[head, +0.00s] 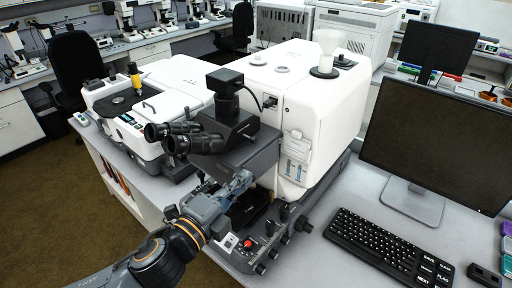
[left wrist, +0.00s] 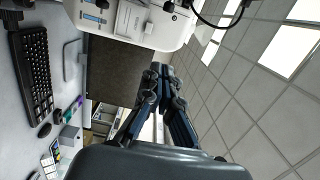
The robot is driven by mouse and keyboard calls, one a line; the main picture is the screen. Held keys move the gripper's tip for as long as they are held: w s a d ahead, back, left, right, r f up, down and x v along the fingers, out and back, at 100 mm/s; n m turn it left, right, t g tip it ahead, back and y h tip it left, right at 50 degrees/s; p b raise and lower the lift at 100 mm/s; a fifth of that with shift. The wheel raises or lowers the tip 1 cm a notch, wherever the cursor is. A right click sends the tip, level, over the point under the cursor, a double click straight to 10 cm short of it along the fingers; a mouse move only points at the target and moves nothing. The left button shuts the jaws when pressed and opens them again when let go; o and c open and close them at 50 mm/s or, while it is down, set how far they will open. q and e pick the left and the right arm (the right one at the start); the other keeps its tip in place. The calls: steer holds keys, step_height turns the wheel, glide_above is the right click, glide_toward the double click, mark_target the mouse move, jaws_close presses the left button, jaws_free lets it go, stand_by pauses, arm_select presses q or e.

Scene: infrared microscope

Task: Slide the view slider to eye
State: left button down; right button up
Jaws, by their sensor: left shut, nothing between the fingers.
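The white infrared microscope (head: 330,105) stands on the bench, with black eyepieces (head: 172,137) facing left and a dark head above my left arm. My left gripper (head: 243,180) is under the eyepiece head, in front of the dark stage area. In the left wrist view the fingers (left wrist: 160,70) are together and hold nothing. The microscope body (left wrist: 140,22) shows at the top of that view, apart from the fingertips. I cannot tell for certain which part is the view slider. My right gripper is not in view.
A control panel with a red knob (head: 248,243) lies just below my gripper. A keyboard (head: 385,245) and a monitor (head: 440,140) stand to the right. A white instrument (head: 165,95) stands to the left. Dark knobs line the microscope's base.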

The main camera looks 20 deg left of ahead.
mark_target(249, 138)
arm_select(q)
steer(key=w, duration=0.3)
steer(key=w+a, duration=0.1)
steer(key=w, duration=0.7)
steer(key=shift+w+a+f, duration=0.15)
steer(key=shift+w+f, duration=0.05)
steer(key=shift+w, duration=0.1)
